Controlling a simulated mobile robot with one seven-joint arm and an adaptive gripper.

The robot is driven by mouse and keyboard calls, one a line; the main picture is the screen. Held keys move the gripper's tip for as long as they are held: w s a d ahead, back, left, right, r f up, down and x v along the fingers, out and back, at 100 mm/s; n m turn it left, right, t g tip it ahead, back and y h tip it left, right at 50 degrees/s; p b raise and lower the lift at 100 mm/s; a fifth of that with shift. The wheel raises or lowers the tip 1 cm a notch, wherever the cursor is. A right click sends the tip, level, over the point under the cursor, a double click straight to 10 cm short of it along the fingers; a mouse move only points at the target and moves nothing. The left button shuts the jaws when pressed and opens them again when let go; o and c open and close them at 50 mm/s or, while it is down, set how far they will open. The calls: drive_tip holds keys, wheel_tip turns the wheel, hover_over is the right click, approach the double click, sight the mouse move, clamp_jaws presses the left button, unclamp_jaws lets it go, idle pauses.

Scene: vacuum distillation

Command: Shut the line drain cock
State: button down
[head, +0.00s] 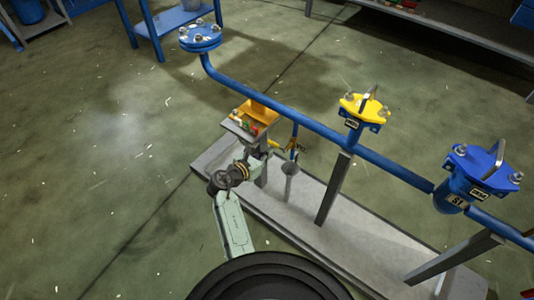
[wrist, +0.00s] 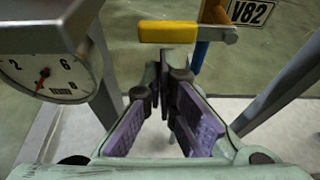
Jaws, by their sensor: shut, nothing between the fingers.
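The drain cock shows in the wrist view as a yellow lever (wrist: 168,32) on a thin blue drain pipe (wrist: 203,45). The lever lies sideways in the picture, pointing left from the pipe, at the top of the view. In the head view the yellow lever (head: 276,144) is small and partly hidden near my gripper. My gripper (wrist: 164,72) is shut and empty, its fingertips a little below the lever in the wrist picture; I cannot tell whether they touch it. In the head view my gripper (head: 262,154) is beside the drain pipe (head: 294,140).
A dial gauge (wrist: 45,75) and grey posts flank my gripper. A V82 tag (wrist: 250,12) is at upper right. The blue main line (head: 285,112) runs above a grey plinth (head: 352,236), with yellow (head: 365,108) and blue (head: 475,172) flanged fittings. Open floor lies left.

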drive_tip(key=shift+w+r+p, duration=0.1)
drive_tip(key=shift+r+p, duration=0.45)
drive_tip(key=shift+p, duration=0.3)
wheel_tip(320, 180, down, 5)
drive_tip(key=b, duration=0.2)
drive_tip(key=v, duration=1)
drive_tip(key=shift+r, duration=0.35)
